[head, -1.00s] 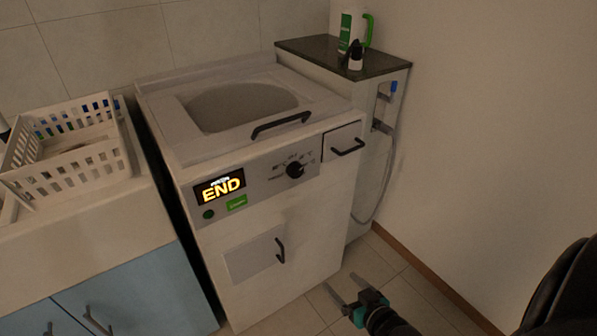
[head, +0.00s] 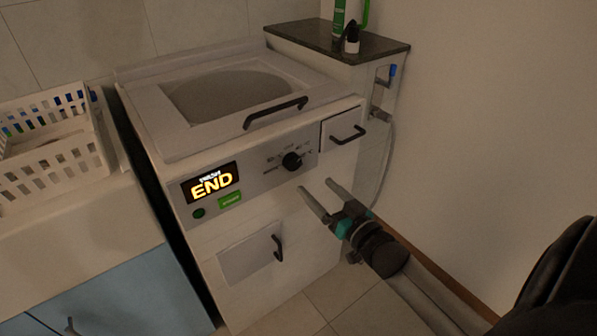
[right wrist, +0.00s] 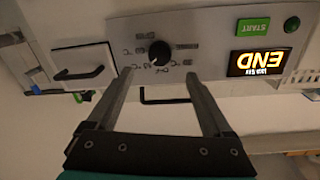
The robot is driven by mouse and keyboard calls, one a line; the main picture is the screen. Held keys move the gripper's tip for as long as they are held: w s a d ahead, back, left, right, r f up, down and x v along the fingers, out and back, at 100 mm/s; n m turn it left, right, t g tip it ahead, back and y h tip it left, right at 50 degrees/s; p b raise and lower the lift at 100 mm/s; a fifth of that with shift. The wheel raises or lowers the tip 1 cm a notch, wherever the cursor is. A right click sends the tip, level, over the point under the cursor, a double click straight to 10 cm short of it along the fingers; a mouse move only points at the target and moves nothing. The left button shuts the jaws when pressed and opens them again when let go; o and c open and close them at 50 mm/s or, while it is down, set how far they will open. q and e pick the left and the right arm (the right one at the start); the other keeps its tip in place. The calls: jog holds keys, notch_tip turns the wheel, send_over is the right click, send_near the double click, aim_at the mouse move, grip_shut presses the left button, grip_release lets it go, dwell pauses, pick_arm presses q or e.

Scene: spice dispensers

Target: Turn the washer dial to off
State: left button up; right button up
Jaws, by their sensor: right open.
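The white washer (head: 250,225) stands against the tiled wall. Its black round dial (head: 292,161) sits on the front panel, right of the lit display (head: 211,182) that reads END. In the right wrist view, the dial (right wrist: 159,53) shows upside down, ringed by small printed marks too small to read. My right gripper (head: 314,190) is open and empty, in front of the washer, below and a little right of the dial, apart from it. In the right wrist view, its two fingers (right wrist: 158,80) point toward the panel with the dial between and beyond them. My left gripper is out of view.
A drawer handle (head: 349,135) juts out right of the dial, and a lid handle (head: 275,112) above. The lower door handle (head: 279,247) is below. A dark-topped cabinet (head: 340,42) stands behind right, and a white basket (head: 50,150) at left. Floor in front is clear.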

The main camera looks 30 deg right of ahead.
aim_at(294, 165)
jog(key=w+b, duration=0.2)
jog(key=w, duration=0.4)
jog(key=shift+w, duration=0.25)
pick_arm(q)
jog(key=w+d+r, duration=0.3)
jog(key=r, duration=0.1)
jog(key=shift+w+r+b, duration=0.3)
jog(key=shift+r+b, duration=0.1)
pick_arm(e)
jog(key=shift+w, duration=1.25)
grip_shut()
jog(key=shift+a, duration=0.1)
